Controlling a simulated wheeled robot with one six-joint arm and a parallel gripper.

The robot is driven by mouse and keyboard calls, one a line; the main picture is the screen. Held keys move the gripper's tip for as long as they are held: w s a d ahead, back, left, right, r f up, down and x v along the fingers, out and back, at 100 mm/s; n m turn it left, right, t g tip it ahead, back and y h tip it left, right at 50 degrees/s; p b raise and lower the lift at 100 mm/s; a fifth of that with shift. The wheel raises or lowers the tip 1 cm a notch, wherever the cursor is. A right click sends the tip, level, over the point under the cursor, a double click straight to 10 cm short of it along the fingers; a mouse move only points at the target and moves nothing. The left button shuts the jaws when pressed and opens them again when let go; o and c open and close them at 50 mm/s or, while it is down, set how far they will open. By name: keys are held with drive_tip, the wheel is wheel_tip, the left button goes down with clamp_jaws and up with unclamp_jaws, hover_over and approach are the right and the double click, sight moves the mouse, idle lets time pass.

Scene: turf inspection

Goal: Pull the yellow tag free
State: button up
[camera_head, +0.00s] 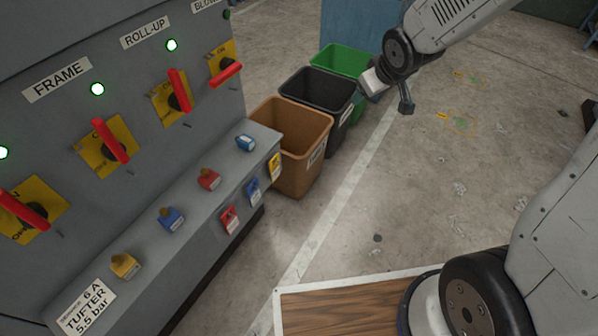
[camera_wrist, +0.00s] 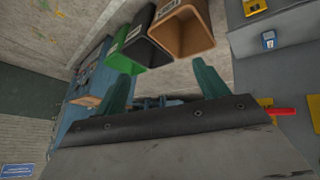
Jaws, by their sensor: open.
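The yellow tag (camera_head: 274,165) hangs on the front face of the grey ledge (camera_head: 228,165), at its far end beside the brown bin. A yellow patch at the top right of the wrist view may be the same tag; I cannot be sure. My gripper (camera_head: 390,97) is up and to the right of the tag in the head view, well apart from it. In the wrist view my gripper (camera_wrist: 163,88) shows two green fingers spread wide with nothing between them. A blue tag (camera_head: 253,191) and a red tag (camera_head: 229,219) hang nearer along the same face.
Several padlocks, such as a red one (camera_head: 208,178), stand on the ledge. Red-handled switches (camera_head: 110,141) stick out of the panel above. Brown (camera_head: 291,145), black (camera_head: 318,95) and green (camera_head: 342,60) bins stand past the ledge. The floor to their right is mostly open.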

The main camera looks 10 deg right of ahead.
drive_tip(key=w+a+f+n+y, duration=0.2)
drive_tip(key=w+a+f, duration=0.25)
drive_tip(key=f, duration=0.25)
drive_tip(key=n+t+y, duration=0.2)
drive_tip(key=n+y, duration=0.1)
drive_tip(key=y, duration=0.6)
approach(275, 167)
drive_tip(key=x, duration=0.8)
drive_tip(key=c, duration=1.1)
